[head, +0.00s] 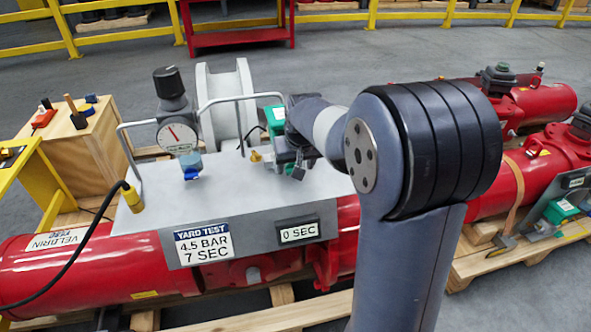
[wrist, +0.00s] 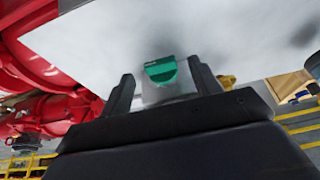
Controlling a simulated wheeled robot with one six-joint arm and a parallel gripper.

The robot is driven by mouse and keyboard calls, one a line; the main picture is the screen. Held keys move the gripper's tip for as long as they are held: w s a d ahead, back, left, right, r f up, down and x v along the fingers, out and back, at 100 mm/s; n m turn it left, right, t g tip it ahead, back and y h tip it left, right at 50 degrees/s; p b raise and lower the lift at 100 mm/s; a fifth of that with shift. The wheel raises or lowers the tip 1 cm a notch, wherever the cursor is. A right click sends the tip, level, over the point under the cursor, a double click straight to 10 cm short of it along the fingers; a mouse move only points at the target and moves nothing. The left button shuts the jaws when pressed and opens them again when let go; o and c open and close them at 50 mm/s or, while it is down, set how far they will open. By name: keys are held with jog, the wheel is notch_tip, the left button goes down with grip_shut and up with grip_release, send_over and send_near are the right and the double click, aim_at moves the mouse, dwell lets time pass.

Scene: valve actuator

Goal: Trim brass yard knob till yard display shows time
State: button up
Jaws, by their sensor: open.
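The yard display (head: 299,232) on the front of the grey test panel reads "0 SEC". A placard (head: 204,244) left of it reads "YARD TEST 4.5 BAR 7 SEC". The small brass knob (head: 255,157) sits on the panel top, just left of my gripper (head: 284,163). In the wrist view, a brass piece (wrist: 228,80) shows beyond the right finger, partly hidden. My gripper (wrist: 165,85) is open there. A green piece on a pale block (wrist: 161,71) appears between its fingers; I cannot tell whether they touch it.
A gauge (head: 177,136) with a black regulator knob (head: 168,80) stands left on the panel (head: 130,218). Metal hoop handles (head: 236,98) rise nearby. A green part (head: 275,114) is behind my gripper. Another red actuator (head: 530,160) lies right.

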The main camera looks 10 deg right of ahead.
jog(key=shift+w+f, duration=0.3)
jog(key=shift+f, duration=0.35)
jog(key=shift+c, duration=0.4)
jog(key=c, duration=0.9)
